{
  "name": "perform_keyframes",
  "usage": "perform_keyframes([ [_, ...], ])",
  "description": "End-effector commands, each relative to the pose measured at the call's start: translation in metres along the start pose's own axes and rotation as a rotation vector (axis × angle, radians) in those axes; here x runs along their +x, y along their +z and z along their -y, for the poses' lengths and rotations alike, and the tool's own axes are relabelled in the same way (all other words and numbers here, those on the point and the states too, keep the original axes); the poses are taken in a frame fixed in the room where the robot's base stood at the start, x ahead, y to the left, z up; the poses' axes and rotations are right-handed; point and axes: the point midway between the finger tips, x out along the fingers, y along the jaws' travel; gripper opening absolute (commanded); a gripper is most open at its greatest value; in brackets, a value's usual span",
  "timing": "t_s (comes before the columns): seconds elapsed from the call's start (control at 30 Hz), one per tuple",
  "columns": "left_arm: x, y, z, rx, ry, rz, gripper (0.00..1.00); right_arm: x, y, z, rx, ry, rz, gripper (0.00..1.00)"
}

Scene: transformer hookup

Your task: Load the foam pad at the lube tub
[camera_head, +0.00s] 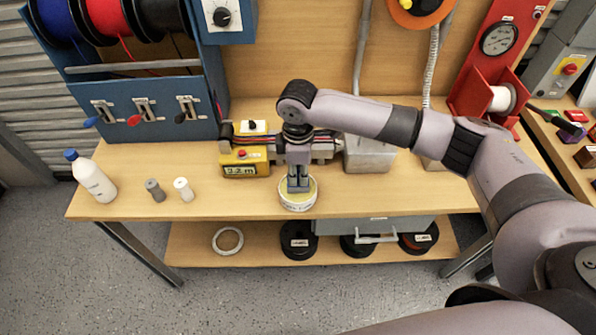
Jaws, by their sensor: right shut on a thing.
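The lube tub (298,205) is a round, pale tub with a yellowish band, standing near the front edge of the bench. My right gripper (298,186) points straight down over the tub, with its fingertips at the opening. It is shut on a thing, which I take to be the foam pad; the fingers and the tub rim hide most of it. I cannot tell whether the pad touches the lube inside. My left gripper is not in view.
A yellow meter box (245,161) stands left of the gripper. A white bottle (90,176), a grey cylinder (155,190) and a white cylinder (184,189) stand at the left. The blue spool rack (140,90) rises behind. Bare bench top lies right of the tub.

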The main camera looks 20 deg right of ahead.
Motion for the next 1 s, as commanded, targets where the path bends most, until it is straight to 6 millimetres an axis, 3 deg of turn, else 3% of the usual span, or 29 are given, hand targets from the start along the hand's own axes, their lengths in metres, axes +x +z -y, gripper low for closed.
perform_keyframes([
  [1.0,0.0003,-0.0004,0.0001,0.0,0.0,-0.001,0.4,0.0064,-0.0003,0.0,0.0,0.0,-0.001,0.0],
])
